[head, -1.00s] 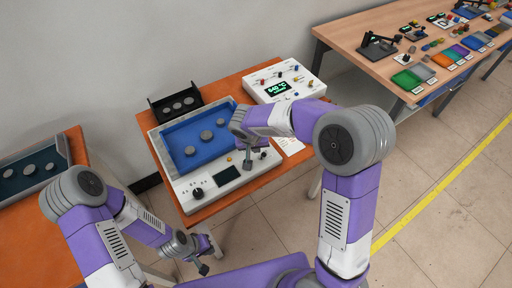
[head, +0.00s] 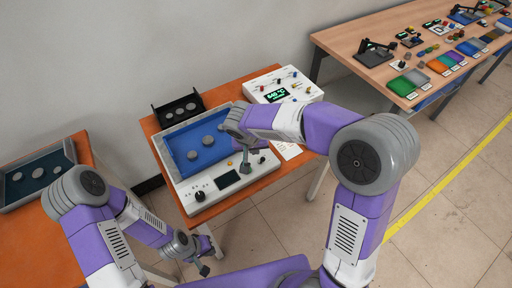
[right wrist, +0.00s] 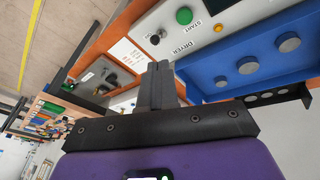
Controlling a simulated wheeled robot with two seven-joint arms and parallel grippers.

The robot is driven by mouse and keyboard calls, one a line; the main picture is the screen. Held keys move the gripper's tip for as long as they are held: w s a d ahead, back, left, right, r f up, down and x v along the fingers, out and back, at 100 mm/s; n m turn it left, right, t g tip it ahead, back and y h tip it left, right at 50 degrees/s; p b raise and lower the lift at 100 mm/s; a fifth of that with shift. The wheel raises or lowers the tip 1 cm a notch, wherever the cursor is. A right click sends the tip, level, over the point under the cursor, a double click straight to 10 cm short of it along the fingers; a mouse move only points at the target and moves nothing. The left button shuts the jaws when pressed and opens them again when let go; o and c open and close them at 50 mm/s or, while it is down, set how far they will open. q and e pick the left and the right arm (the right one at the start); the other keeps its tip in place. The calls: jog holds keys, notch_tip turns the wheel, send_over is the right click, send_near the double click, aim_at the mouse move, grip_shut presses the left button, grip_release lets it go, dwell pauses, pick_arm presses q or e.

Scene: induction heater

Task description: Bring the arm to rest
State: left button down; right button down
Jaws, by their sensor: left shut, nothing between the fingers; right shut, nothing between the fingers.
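My right arm reaches over the orange table, and its gripper (head: 246,168) hangs above the front panel of the induction heater (head: 202,195). In the right wrist view its fingers (right wrist: 160,85) are together with nothing between them. The heater has a blue tray (head: 183,164) with round grey discs; the arm hides part of the tray. In the right wrist view a green START button (right wrist: 184,16) and a black knob show beside the fingers. My left gripper (head: 204,270) hangs low in front of the table, shut and empty.
A black rack (head: 178,108) with discs stands at the back. A dark tray (head: 36,178) lies on the left table. Another table (head: 375,33) with many items is at the far right.

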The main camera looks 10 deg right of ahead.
jog(key=shift+s+r, duration=0.1)
jog(key=shift+r, duration=0.1)
dwell(0.4)
jog(key=s+f+y, duration=0.1)
jog(key=f, duration=0.2)
jog(key=s+a+f+g, duration=0.1)
jog(key=f, duration=0.3)
jog(key=s+f+n+g+y, duration=0.1)
jog(key=s+f, duration=0.1)
jog(key=f, duration=0.2)
jog(key=shift+a+y, duration=0.3)
jog(key=shift+a, duration=0.1)
jog(key=s+f+m+y, duration=0.1)
jog(key=s+f+y, duration=0.3)
jog(key=s+f, duration=1.1)
notch_tip(320, 180, down, 3)
jog(key=shift+f+m+g, duration=0.1)
jog(key=shift+m+g, duration=0.2)
jog(key=shift+m, duration=0.1)
